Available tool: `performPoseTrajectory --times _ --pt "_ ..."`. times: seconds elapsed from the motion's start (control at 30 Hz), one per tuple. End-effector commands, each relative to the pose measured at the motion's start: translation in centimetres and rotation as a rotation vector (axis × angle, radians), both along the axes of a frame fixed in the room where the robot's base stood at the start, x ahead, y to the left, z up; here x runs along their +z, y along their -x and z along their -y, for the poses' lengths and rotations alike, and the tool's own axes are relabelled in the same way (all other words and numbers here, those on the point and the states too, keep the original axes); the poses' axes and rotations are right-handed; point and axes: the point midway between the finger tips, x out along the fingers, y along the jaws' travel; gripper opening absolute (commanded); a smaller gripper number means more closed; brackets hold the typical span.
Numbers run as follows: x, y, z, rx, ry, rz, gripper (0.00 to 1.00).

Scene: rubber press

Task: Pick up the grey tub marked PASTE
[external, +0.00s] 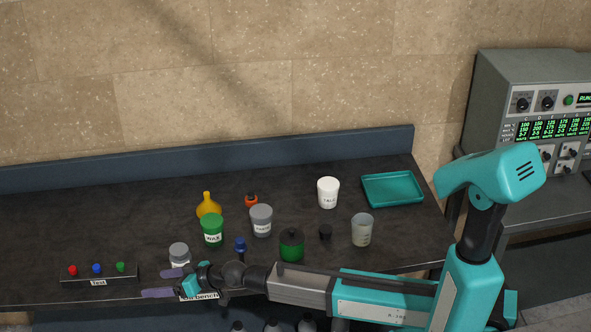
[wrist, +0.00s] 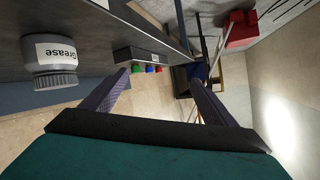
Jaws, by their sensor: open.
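The grey tub (external: 261,222) stands upright on the dark bench in the external view, right of the green pot. Its pale label is too small to read surely. My gripper (external: 163,283) is open and empty at the bench's front edge, well left of and nearer than the tub, with its fingers pointing left. In the wrist view, my gripper (wrist: 158,82) shows two spread dark fingers with nothing between them. The grey tub is not in the wrist view.
A grey-lidded jar (external: 180,254), labelled Grease in the wrist view (wrist: 52,68), stands close beside my gripper. A green pot (external: 212,231), yellow funnel (external: 208,208) and blue item (external: 240,246) crowd the tub. A white tub (external: 328,192) and teal tray (external: 392,188) stand right.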

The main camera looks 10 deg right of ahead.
Motion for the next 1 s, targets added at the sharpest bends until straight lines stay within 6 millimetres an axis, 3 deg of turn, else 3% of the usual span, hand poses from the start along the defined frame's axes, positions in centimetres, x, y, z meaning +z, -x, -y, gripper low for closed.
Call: performPoseTrajectory --times 0.03,0.2,0.5,0.73,1.0 --pt "1.2 -1.7 1.2 -0.016 0.001 -0.019 0.80" --pt "3.0 -6.0 4.8 -0.040 0.024 -0.085 0.80" --pt "6.5 -11.7 11.8 -0.049 0.050 -0.196 0.80" --pt "9.9 -15.0 17.6 -0.030 0.043 -0.273 0.80" --pt "13.1 -17.2 23.3 0.011 0.024 -0.311 0.80"
